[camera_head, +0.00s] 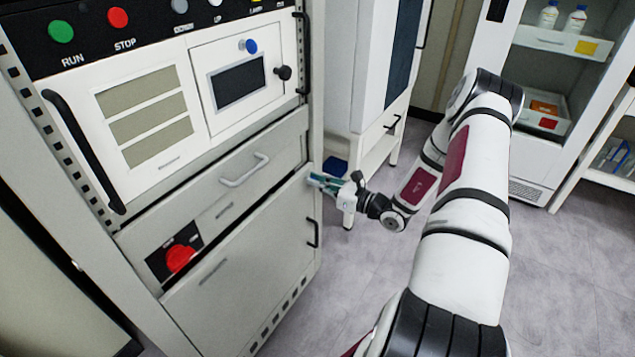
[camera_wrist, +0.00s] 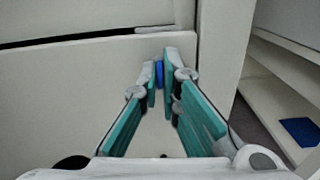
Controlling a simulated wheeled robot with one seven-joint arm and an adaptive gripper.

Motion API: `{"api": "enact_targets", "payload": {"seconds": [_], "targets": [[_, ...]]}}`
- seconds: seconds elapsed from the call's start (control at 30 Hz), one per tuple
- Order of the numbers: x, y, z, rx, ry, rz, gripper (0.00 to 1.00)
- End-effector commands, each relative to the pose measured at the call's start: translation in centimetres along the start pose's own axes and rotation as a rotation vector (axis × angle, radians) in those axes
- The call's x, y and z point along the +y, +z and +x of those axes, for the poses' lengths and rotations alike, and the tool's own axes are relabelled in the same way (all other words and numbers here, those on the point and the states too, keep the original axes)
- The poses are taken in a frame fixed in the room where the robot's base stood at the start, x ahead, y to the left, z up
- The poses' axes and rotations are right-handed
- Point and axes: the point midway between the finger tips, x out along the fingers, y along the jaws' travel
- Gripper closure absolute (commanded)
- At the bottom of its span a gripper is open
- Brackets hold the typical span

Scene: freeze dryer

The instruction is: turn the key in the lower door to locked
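The lower door (camera_head: 245,270) is the large pale panel at the bottom of the cabinet, with a black handle at its right edge. In the wrist view its upper right part (camera_wrist: 65,110) fills the left and middle. A small blue key (camera_wrist: 159,73) shows between my fingertips, close to the door's upper right corner. My gripper (camera_head: 315,180), with teal fingers, points at this corner from the right. In the wrist view my gripper (camera_wrist: 160,78) has its fingers closed in on both sides of the key. The fingers hide most of the key and the lock, so I cannot tell its angle.
A drawer with a light handle (camera_head: 246,170) sits just above the door. A red rotary switch (camera_head: 180,258) is at the left. A white stand (camera_head: 378,150) is behind my gripper, and open shelves (camera_head: 545,80) stand at the right. The floor (camera_head: 560,270) there is clear.

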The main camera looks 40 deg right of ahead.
Motion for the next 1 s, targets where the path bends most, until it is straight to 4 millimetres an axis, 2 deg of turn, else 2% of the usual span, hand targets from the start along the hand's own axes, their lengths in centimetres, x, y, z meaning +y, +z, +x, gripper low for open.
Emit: {"api": "enact_targets", "payload": {"seconds": [0.3,0.73,0.83,1.0], "targets": [[0.01,-0.13,-0.03,0.003,0.0,-0.08,1.0],[0.01,-0.13,-0.03,0.003,0.0,-0.09,1.0],[0.01,-0.11,-0.03,0.003,0.0,-0.089,0.75],[0.01,-0.06,-0.01,0.002,0.0,-0.089,0.75]]}}
